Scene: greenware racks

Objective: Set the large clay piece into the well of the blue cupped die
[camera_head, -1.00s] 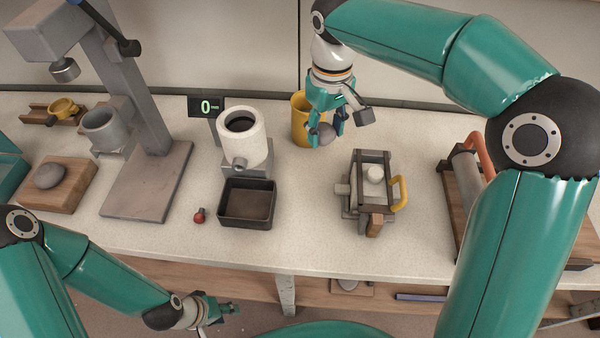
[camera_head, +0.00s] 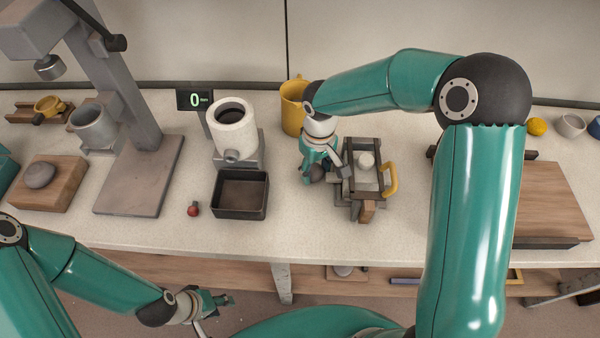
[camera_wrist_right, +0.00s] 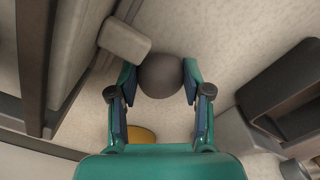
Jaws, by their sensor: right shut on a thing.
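A dark grey clay ball (camera_wrist_right: 160,76) is held between the two fingertips of my right gripper (camera_wrist_right: 160,80). In the head view my right gripper (camera_head: 314,172) hangs just left of the framed press, and the ball is mostly hidden by the fingers. Another rounded grey clay lump (camera_head: 40,175) rests on a wooden board at the left. A small blue rounded thing (camera_head: 595,128) is cut off at the right edge; I cannot tell whether it is the cupped die. My left gripper (camera_head: 222,300) is low in front of the table, its finger gap unclear.
The framed press (camera_head: 366,195) with a yellow handle stands close to my right gripper. A black tray (camera_head: 240,213) and white pot (camera_head: 234,130) are left of it, a yellow mug (camera_head: 293,108) behind. A white cup (camera_head: 571,125) and yellow rounded thing (camera_head: 537,126) stand far right.

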